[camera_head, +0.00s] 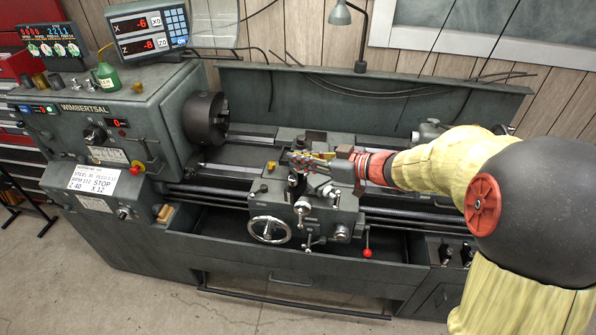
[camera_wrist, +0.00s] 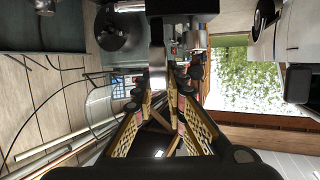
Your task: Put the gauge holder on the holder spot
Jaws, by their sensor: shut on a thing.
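My gripper (camera_head: 312,160) is over the lathe's carriage (camera_head: 325,195) in the head view, with its arm reaching in from the right. In the wrist view its yellow-patterned fingers (camera_wrist: 163,100) close around a narrow grey bar (camera_wrist: 157,62), which seems to be part of the gauge holder. The bar runs up to a dark block at the top of that view. In the head view the fingers and the toolpost parts overlap, so the holder's outline is unclear. I cannot make out the holder spot in either view, nor tell whether the holder touches anything.
The lathe chuck (camera_head: 206,117) is left of my gripper. A handwheel (camera_head: 269,230) and a red-knobbed lever (camera_head: 367,253) are on the carriage front. A green oil can (camera_head: 106,76) and several small parts stand on the headstock (camera_head: 90,115). A lamp (camera_head: 341,14) stands behind the bed.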

